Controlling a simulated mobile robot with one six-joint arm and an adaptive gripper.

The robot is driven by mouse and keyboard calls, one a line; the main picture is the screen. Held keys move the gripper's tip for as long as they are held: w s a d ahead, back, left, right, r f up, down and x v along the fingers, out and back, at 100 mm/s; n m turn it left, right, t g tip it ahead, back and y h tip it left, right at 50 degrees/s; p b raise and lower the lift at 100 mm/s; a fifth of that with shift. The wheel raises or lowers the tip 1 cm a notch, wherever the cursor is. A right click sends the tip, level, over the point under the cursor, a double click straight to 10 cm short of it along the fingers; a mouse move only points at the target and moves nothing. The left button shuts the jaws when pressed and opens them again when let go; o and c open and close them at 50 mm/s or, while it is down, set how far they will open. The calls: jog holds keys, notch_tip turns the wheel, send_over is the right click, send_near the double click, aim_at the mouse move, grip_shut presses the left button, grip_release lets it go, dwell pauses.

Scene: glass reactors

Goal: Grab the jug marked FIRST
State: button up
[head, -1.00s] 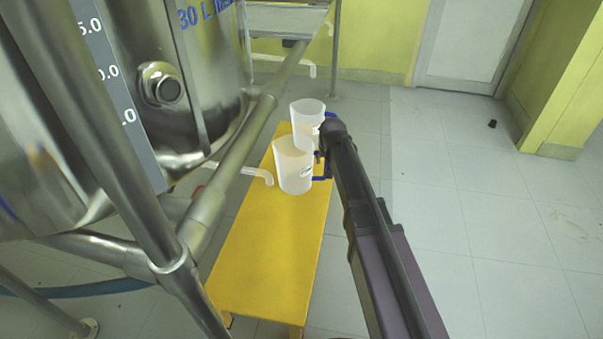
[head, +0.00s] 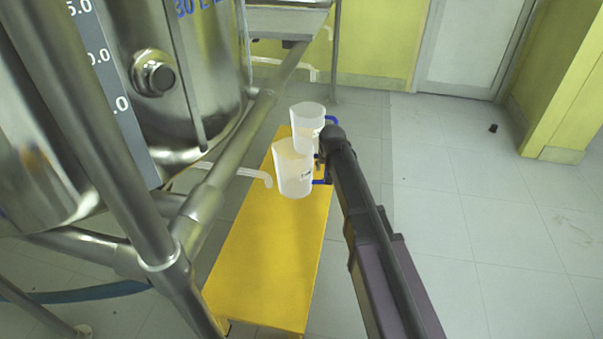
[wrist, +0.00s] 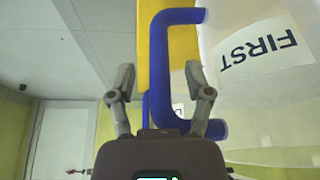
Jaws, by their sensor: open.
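The jug marked FIRST (wrist: 260,90) fills the right of the wrist view, its label (wrist: 258,55) upside down. Its blue handle (wrist: 159,65) appears between the two fingers of my open gripper (wrist: 160,85), with gaps at both sides. In the head view it appears to be the nearer translucent white jug (head: 292,170) on the yellow bench (head: 262,260). My gripper there (head: 321,160) is at its right, its fingers mostly hidden by my arm. The second jug (head: 306,121) stands just behind, its blue handle (head: 331,119) partly covered.
A steel reactor (head: 200,75) and its pipe frame (head: 205,195) stand close at the left. A clear bent outlet tube (head: 250,173) ends beside the nearer jug. The floor (head: 460,230) at the right is open, with a small dark object (head: 493,128).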

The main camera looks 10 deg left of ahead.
grip_shut()
jog(key=shift+r, duration=0.15)
notch_tip(320, 180, up, 2)
jog(key=p, duration=0.2)
jog(key=shift+r+p, duration=0.25)
jog(key=shift+p, duration=0.15)
jog(key=s+d+r+p, duration=0.2)
jog(key=s+d, duration=0.9)
jog(key=shift+d, duration=0.2)
jog(key=shift+s+r, duration=0.1)
